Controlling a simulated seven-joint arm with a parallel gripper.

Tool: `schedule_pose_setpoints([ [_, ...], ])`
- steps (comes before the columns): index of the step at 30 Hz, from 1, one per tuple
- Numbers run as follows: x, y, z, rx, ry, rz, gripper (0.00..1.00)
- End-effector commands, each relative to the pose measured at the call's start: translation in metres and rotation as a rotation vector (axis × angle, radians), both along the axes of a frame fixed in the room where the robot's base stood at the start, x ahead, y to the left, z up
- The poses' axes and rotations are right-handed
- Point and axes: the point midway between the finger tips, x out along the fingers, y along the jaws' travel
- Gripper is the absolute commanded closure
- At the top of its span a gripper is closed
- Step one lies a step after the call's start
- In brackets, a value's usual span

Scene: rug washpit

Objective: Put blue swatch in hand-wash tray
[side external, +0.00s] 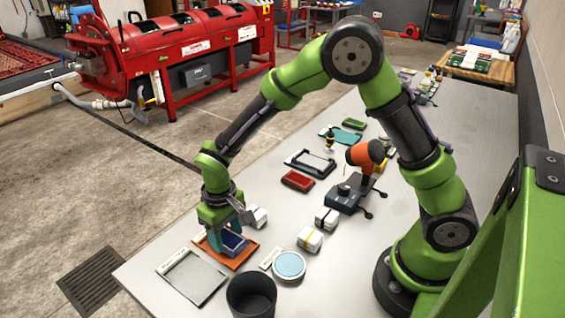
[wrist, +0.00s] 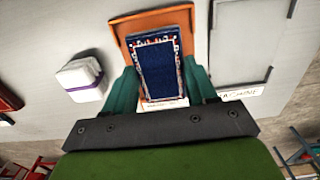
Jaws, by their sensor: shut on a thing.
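The blue swatch (side external: 236,243), dark blue with a patterned red and white border, is held between the teal fingers of my gripper (side external: 222,236). In the wrist view the swatch (wrist: 158,68) lies between both fingertips (wrist: 163,88). An orange tray (side external: 243,262) is directly beneath it; its far edge also shows in the wrist view (wrist: 150,22). The swatch covers much of the tray and I cannot tell whether it touches the tray floor. A white label on the orange tray is mostly hidden, so its words are not readable.
A grey tray (side external: 194,277), whose label ends in "CHINE" in the wrist view (wrist: 240,92), lies beside the orange one. A dark cup (side external: 251,297), a round light-blue dish (side external: 289,266) and white bundles (side external: 310,239) stand to the right.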

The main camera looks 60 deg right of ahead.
Motion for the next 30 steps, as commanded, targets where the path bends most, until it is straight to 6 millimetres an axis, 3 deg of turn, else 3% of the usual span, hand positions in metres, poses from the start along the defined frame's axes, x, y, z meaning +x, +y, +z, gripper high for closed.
schedule_pose_setpoints([
  [26, -0.0001, 0.0000, -0.0081, 0.000, 0.000, 0.000, 0.78],
  [27, -0.0001, 0.0000, -0.0080, 0.000, 0.000, 0.000, 0.39],
  [30, 0.0000, 0.0000, -0.0080, 0.000, 0.000, 0.000, 0.24],
])
